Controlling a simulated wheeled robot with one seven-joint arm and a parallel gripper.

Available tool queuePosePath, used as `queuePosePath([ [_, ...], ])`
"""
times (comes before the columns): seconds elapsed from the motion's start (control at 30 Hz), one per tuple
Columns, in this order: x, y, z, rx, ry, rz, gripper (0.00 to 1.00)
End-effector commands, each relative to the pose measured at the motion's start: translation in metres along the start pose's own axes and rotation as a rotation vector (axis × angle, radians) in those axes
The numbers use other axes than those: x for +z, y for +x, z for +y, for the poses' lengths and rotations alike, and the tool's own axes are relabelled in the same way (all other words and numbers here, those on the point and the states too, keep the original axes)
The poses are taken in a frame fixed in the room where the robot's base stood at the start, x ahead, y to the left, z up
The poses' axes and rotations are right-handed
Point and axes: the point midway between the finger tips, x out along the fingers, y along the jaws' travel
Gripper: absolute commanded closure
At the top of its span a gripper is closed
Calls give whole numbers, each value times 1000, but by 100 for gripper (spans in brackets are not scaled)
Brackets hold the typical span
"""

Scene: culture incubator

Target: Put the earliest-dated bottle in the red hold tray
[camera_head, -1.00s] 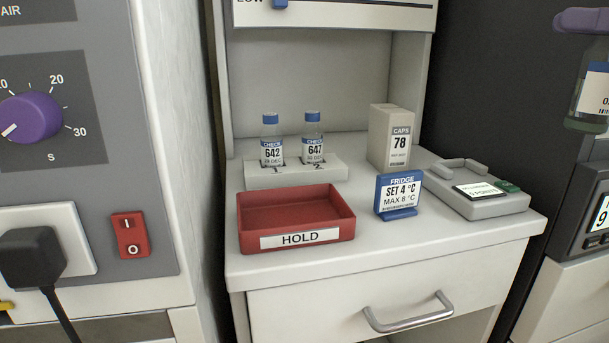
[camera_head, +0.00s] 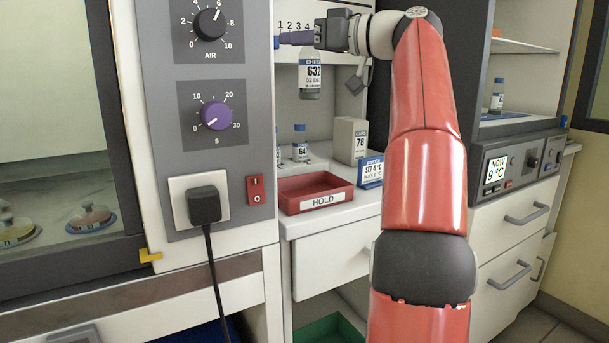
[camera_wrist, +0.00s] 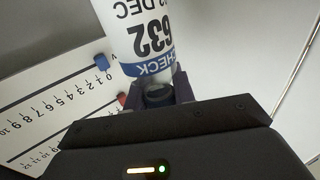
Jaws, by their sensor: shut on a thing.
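My gripper (camera_head: 309,42) is shut on the neck of a clear bottle with a blue-banded CHECK label (camera_head: 311,72), marked 632 and, it seems, 02 DEC. It hangs upright in the air, above and behind the hold tray. In the wrist view the same bottle (camera_wrist: 150,40) sits between my fingers (camera_wrist: 158,95). The red hold tray (camera_head: 322,202) is empty on the white counter. Behind it a blue-capped bottle (camera_head: 300,145) stands on a white stand. A second bottle (camera_head: 279,152) beside it is mostly hidden by the incubator's edge.
A white CAPS box (camera_head: 350,140) and a blue fridge sign (camera_head: 370,171) stand right of the tray. The grey control panel (camera_head: 215,110) rises at left. Another bottle (camera_head: 497,96) stands in the right-hand cabinet. My arm covers the counter's right part.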

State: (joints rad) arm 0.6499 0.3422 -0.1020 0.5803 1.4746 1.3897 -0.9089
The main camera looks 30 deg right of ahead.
Motion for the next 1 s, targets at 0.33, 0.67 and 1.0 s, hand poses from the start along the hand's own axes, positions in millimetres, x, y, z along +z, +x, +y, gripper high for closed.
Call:
queuePosePath([
  [0.33,98,0,-1,-1,4,0,100],
  [0.67,152,0,-1,-2,1,1,100],
  [1.0,190,0,-1,-1,0,0,100],
])
